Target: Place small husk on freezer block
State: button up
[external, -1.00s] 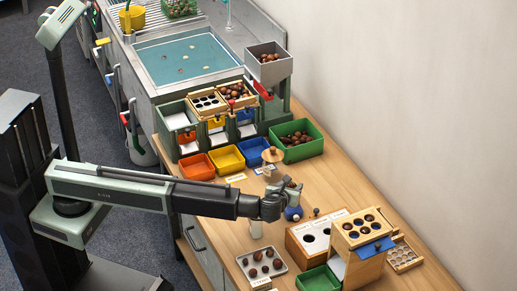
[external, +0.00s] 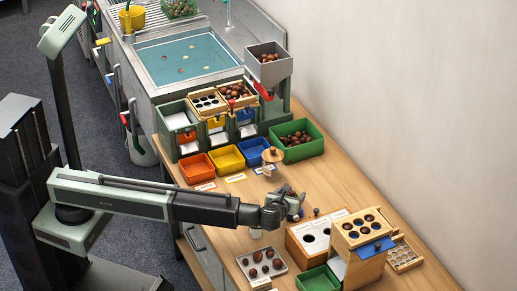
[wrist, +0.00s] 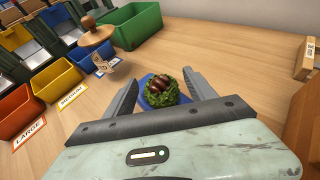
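A green spiky husk with brown chestnuts showing in its opening (wrist: 164,92) sits on a flat blue block (wrist: 151,101) in the wrist view. The block lies on the wooden worktop. My gripper (wrist: 163,78) is open, with one finger on each side of the husk and a visible gap to it on both sides. In the external view my gripper (external: 291,207) is low over the worktop and hides most of the husk and block. Whether the husk is the small one I cannot tell.
A wooden knob-topped tool (wrist: 98,35) stands left of the block, by a small wooden rack (wrist: 107,65). Orange (external: 197,168), yellow (external: 227,158) and blue (external: 256,152) bins line the worktop. A wooden stand (external: 365,265) and chestnut tray (external: 262,264) are near the front.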

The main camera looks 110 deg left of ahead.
jog(key=shift+r, duration=0.2)
jog(key=shift+d+r+p, duration=0.2)
jog(key=shift+d+p, duration=0.1)
jog(key=shift+p, duration=0.05)
jog(key=shift+d+r+p, duration=0.95)
jog(key=shift+d+p, duration=0.05)
jog(key=shift+d, duration=0.2)
notch_tip(320, 180, up, 6)
jog(key=p, duration=0.5)
jog(key=shift+a+f+p, duration=0.1)
jog(key=shift+p, duration=0.25)
